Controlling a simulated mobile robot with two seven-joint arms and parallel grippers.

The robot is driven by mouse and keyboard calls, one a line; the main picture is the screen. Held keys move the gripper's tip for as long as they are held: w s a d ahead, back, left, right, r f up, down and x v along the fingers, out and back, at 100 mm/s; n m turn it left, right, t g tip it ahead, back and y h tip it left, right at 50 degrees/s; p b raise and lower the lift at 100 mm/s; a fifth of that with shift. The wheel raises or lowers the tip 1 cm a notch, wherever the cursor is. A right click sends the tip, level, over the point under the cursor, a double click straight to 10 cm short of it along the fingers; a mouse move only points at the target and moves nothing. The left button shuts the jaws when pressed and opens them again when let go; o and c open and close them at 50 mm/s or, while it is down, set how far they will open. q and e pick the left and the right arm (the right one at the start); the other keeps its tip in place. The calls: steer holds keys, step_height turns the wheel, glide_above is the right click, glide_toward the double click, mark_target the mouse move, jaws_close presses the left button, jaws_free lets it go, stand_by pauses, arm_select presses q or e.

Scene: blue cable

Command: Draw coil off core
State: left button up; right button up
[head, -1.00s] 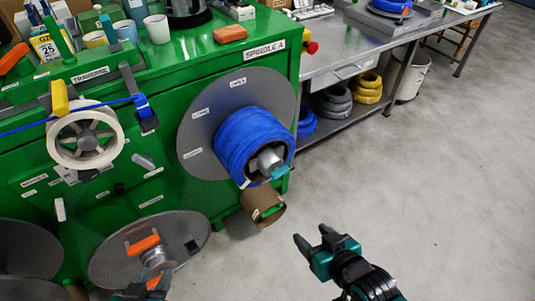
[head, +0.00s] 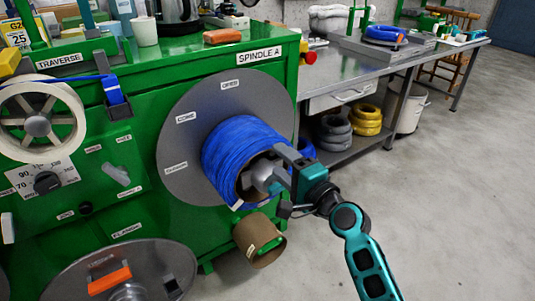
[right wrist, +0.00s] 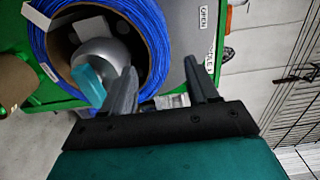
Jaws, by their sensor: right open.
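The blue cable coil (head: 232,148) sits on a brown core on spindle A, against a grey round flange (head: 180,130). A grey rounded spindle end sticks out of the core's middle. In the right wrist view the coil (right wrist: 152,30), the core's brown inner wall (right wrist: 62,45), the grey spindle end (right wrist: 98,58) and a teal piece (right wrist: 88,84) on it show. My right gripper (head: 280,160) is open at the coil's front face, by the spindle end. My left gripper is out of view.
The green machine (head: 105,165) fills the left. A cardboard core (head: 256,242) is low beneath the coil. A loose flange with an orange handle (head: 110,280) is at lower left. The metal bench (head: 350,68) stands behind right. The floor (head: 450,200) at right is clear.

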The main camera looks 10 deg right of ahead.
mark_target(263, 146)
steer(key=b+x, duration=0.1)
steer(key=x, duration=0.6)
steer(key=shift+b+x, duration=0.35)
steer(key=shift+x, duration=0.5)
steer(key=shift+w+a, duration=0.2)
steer(key=shift+w, duration=0.2)
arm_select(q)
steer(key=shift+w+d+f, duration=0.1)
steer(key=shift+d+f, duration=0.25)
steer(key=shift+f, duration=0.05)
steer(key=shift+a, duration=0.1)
arm_select(e)
jaws_close()
steer(key=shift+r, duration=0.25)
